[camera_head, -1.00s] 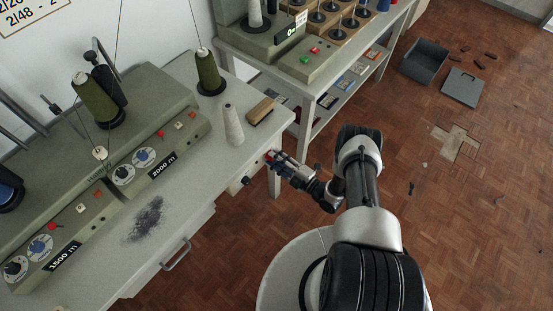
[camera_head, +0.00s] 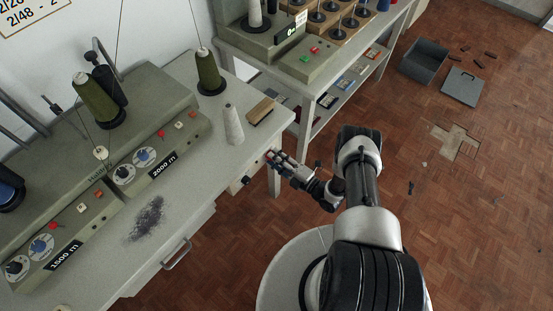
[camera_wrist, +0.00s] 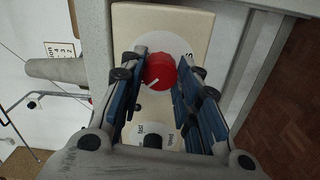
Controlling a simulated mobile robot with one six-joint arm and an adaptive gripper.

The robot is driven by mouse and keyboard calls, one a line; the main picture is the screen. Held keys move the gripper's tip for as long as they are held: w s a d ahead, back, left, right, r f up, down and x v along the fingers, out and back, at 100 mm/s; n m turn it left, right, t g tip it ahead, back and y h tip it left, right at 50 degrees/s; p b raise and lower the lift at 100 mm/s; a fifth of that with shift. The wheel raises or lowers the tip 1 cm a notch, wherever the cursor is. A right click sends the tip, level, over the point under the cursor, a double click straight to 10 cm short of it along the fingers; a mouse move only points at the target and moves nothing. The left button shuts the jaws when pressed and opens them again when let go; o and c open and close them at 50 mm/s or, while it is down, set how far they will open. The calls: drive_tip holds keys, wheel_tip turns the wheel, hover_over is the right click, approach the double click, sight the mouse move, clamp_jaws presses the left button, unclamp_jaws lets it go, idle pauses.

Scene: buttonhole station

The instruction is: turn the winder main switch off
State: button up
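The main switch is a red round knob (camera_wrist: 160,71) with a white pointer line, on a pale disc and a cream plate (camera_wrist: 140,16). In the wrist view the pointer aims to the lower left. My gripper (camera_wrist: 161,62) has one finger on each side of the knob, and the knob fills the gap between the fingertips. In the head view my gripper (camera_head: 272,158) is at the front of the winder table (camera_head: 205,150), near its right corner; the knob is mostly hidden there. Lettering around the knob is too covered to read.
A black knob (camera_wrist: 152,141) sits below the red one on the same plate. On the table stand the winder (camera_head: 150,110), a grey cone (camera_head: 233,125), a green cone (camera_head: 208,72) and a wooden brush (camera_head: 260,110). A drawer handle (camera_head: 177,254) juts out at the front.

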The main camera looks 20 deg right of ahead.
drive_tip(key=o, duration=0.5)
drive_tip(key=v, duration=1.2)
idle(0.3)
